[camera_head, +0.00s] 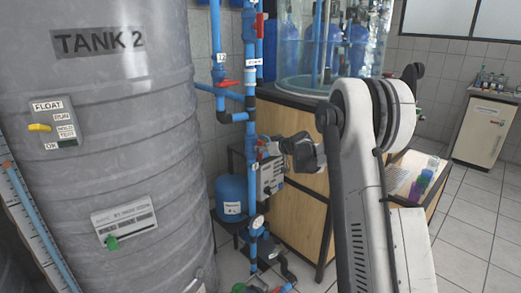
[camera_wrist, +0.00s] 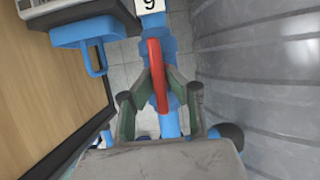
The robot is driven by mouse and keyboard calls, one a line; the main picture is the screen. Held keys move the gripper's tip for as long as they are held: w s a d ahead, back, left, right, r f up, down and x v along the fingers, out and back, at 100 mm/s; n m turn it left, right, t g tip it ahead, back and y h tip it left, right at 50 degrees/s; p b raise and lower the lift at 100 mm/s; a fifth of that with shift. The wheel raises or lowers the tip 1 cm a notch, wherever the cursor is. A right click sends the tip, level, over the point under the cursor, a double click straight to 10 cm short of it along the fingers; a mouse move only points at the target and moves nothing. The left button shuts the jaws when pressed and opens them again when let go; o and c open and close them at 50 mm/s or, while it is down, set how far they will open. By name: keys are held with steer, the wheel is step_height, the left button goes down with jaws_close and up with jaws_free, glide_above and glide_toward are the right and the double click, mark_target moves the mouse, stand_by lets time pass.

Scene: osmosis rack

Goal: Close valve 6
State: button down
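In the wrist view a red valve handle (camera_wrist: 157,75) lies lengthwise along a blue pipe (camera_wrist: 170,125). A white label (camera_wrist: 150,5) at the top edge bears a digit that reads as 9 in this picture; this view appears turned over, so it can be a 6. My gripper (camera_wrist: 160,82) has its greenish fingers on both sides of the handle, with the tips close against it. In the head view my gripper (camera_head: 288,149) is beside the vertical blue pipe (camera_head: 250,110); the fingertips and the gripped handle are hard to make out there.
Tank 2 (camera_head: 110,150) stands close on the left of the pipes. Another red valve handle (camera_head: 228,83) sits higher up. A grey box (camera_head: 270,176), a blue vessel (camera_head: 231,196) and a wooden cabinet (camera_head: 300,120) are near my gripper. Tiled floor (camera_head: 470,215) is free on the right.

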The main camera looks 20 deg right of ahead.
stand_by(0.4)
steer(key=m+y, duration=0.1)
steer(key=m, duration=0.2)
steer(key=shift+d+f+g+y, duration=0.1)
steer(key=shift+d+g+y, duration=0.1)
steer(key=shift+g+y, duration=0.15)
steer(key=shift+w+d+f+m+t+y+b, duration=0.15)
steer(key=shift+m+y+b, duration=0.65)
steer(key=shift+m, duration=0.95)
steer(key=shift+s+f+m+t+y+b, duration=0.1)
steer(key=shift+m+t+y+b, duration=0.3)
steer(key=shift+m+y, duration=1)
steer(key=shift+w+d+f+m+t+y+b, duration=0.15)
steer(key=shift+m+y+b, duration=0.55)
steer(key=shift+m, duration=1.35)
steer(key=shift+s, duration=0.1)
steer(key=c, duration=1.8)
jaws_free()
